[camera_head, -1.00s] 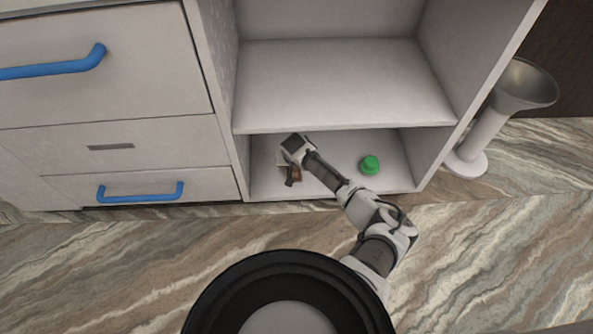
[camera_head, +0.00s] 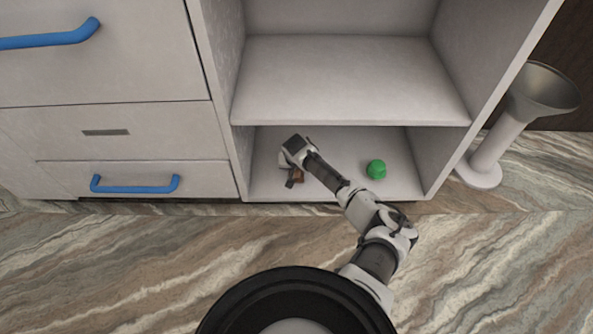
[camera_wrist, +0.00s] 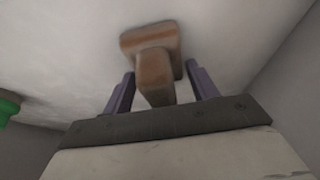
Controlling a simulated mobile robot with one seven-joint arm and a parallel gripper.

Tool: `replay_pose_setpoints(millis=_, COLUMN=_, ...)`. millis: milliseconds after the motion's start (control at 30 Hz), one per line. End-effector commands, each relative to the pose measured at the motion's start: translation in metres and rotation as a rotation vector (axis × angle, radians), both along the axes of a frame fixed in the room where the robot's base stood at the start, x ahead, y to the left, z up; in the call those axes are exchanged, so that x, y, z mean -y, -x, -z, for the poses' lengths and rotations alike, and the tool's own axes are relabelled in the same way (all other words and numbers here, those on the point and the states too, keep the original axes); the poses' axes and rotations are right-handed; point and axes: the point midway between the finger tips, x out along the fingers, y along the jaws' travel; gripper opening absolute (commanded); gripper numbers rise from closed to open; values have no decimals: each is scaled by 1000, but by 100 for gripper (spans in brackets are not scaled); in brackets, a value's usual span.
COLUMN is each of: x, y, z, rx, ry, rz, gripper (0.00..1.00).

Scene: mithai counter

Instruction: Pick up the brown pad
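The brown pad (camera_head: 297,175) lies on the bottom shelf of the open cabinet, near its left side, partly hidden by my gripper (camera_head: 290,168). In the wrist view the brown pad (camera_wrist: 150,42) has a flat block-like end and a thick stem pointing toward the palm. My gripper (camera_wrist: 161,68) has its two purple fingers apart, one on each side of the stem. A gap shows at the right finger; at the left finger I cannot tell whether it touches.
A green object (camera_head: 376,169) stands on the same shelf to the right. The upper shelf (camera_head: 345,85) hangs above my gripper, and cabinet walls close both sides. Drawers with blue handles (camera_head: 135,184) are at left. A funnel-topped stand (camera_head: 490,150) is outside at right.

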Motion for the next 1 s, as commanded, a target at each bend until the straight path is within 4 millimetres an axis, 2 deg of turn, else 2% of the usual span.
replay_pose_setpoints(millis=33, x=0, y=0, z=0, rx=0, ry=0, rz=0, gripper=52)
replay_pose_setpoints(millis=200, x=0, y=0, z=0, rx=0, ry=0, rz=0, gripper=29)
replay_pose_setpoints(millis=233, x=0, y=0, z=0, rx=0, ry=0, rz=0, gripper=28)
replay_pose_setpoints(millis=567, x=0, y=0, z=-5, rx=0, ry=0, rz=0, gripper=28)
replay_pose_setpoints(millis=867, x=0, y=0, z=-43, rx=1, ry=-1, rz=-1, gripper=28)
replay_pose_setpoints(millis=900, x=12, y=0, z=-37, rx=-1, ry=1, rz=5, gripper=28)
replay_pose_setpoints(millis=1000, x=34, y=0, z=-37, rx=-1, ry=2, rz=6, gripper=28)
